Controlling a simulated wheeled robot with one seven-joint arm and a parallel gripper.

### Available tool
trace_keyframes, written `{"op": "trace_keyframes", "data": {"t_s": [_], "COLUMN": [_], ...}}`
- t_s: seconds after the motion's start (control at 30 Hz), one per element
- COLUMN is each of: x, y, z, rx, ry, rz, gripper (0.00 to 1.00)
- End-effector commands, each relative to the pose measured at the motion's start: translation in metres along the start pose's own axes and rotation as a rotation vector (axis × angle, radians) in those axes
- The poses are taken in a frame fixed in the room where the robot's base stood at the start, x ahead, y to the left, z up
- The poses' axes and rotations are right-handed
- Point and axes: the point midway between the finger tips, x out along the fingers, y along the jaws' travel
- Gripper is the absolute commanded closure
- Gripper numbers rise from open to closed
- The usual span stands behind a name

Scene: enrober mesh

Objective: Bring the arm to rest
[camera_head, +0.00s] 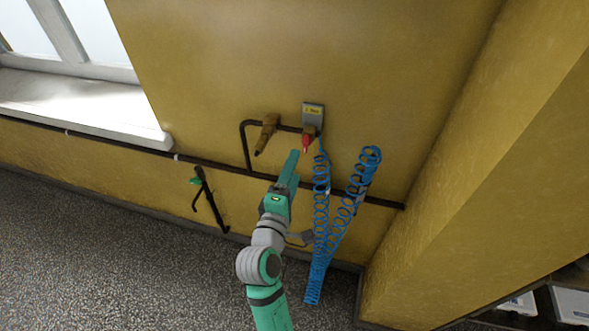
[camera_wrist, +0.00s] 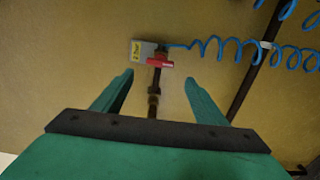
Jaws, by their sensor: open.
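My gripper (camera_head: 292,157) is teal and reaches up toward the yellow wall, in front of the pipework in the head view. In the wrist view its two fingers (camera_wrist: 158,90) are spread apart with nothing between them. A red valve handle (camera_head: 307,139) sits just beyond the fingertips, on a dark pipe below a grey box with a yellow label (camera_head: 313,112). In the wrist view the red handle (camera_wrist: 160,63) lies ahead of the gap between the fingers, apart from them.
A coiled blue hose (camera_head: 321,195) hangs close to the right of my arm, with another coil (camera_head: 368,165) farther right. A brass fitting (camera_head: 267,131) is left of the valve. A green-handled pipe (camera_head: 205,195) stands lower left. A window sill (camera_head: 80,105) is at upper left.

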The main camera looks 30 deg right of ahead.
Motion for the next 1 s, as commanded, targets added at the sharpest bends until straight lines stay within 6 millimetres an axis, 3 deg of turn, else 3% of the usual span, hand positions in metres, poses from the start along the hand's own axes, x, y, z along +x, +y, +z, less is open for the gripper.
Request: {"op": "trace_keyframes", "data": {"t_s": [0.33, 0.47, 0.57, 0.8, 1.0], "x": [0.002, -0.009, -0.029, -0.104, -0.172], "y": [-0.001, -0.016, -0.040, -0.102, -0.140], "z": [0.005, -0.001, -0.014, -0.042, -0.049], "rx": [0.002, 0.027, 0.076, 0.268, 0.454], "ry": [-0.007, 0.031, 0.101, 0.304, 0.432], "rz": [-0.002, -0.016, -0.042, -0.146, -0.261], "gripper": [0.34, 0.34, 0.34, 0.34, 0.34]}}
